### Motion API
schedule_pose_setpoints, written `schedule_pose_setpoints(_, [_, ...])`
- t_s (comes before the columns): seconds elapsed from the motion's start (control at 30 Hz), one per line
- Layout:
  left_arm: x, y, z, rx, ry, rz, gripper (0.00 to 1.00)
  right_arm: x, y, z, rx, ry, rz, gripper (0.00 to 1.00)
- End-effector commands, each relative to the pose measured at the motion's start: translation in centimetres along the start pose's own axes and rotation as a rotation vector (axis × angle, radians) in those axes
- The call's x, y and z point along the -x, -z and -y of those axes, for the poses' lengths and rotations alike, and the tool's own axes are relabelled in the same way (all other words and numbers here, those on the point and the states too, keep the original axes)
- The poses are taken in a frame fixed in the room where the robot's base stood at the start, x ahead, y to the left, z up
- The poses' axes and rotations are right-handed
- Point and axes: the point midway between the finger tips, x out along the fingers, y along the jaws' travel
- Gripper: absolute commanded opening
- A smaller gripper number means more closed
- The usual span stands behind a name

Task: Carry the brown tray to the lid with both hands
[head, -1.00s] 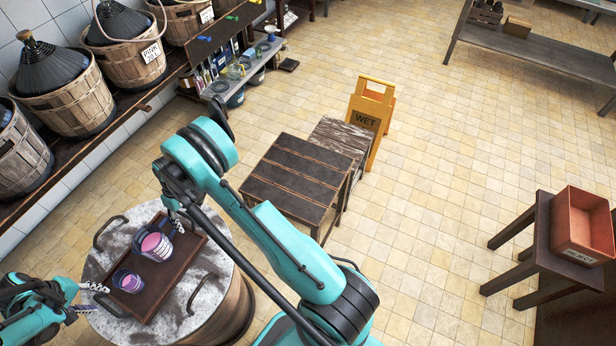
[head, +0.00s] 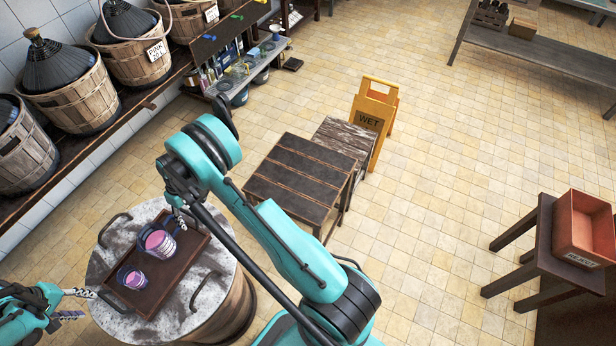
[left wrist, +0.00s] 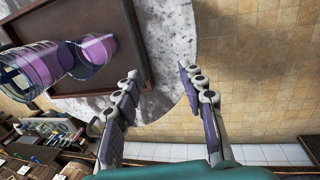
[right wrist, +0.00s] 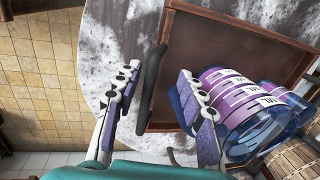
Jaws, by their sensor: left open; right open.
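The brown tray (head: 188,262) lies on the round grey-white top (head: 125,240) of a barrel, which I take for the lid. On the tray stand two clear-blue vessels with pink bands, a larger one (head: 158,243) and a smaller one (head: 133,279).
Dark bow handles (head: 112,229) stand at the sides of the barrel top. A dark slatted table (head: 297,180) and a yellow wet-floor sign (head: 370,120) stand beyond. A red crate (head: 583,230) sits on a stand at right. Demijohn baskets (head: 70,102) line the left wall. The central floor is clear.

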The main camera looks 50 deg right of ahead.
Motion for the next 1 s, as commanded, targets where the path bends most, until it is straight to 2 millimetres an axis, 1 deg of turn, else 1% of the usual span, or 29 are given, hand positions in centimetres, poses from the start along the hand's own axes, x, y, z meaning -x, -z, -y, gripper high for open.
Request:
schedule_pose_setpoints(0.23, [0.2, 0.0, -0.1, 0.000, 0.000, 0.000, 0.41, 0.5, 0.0, 0.0, 0.000, 0.000, 0.000, 0.40])
schedule_pose_setpoints(1.0, [1.7, 0.0, -0.4, 0.000, 0.000, 0.000, 0.41, 4.4, 0.0, 0.0, 0.000, 0.000, 0.000, 0.40])
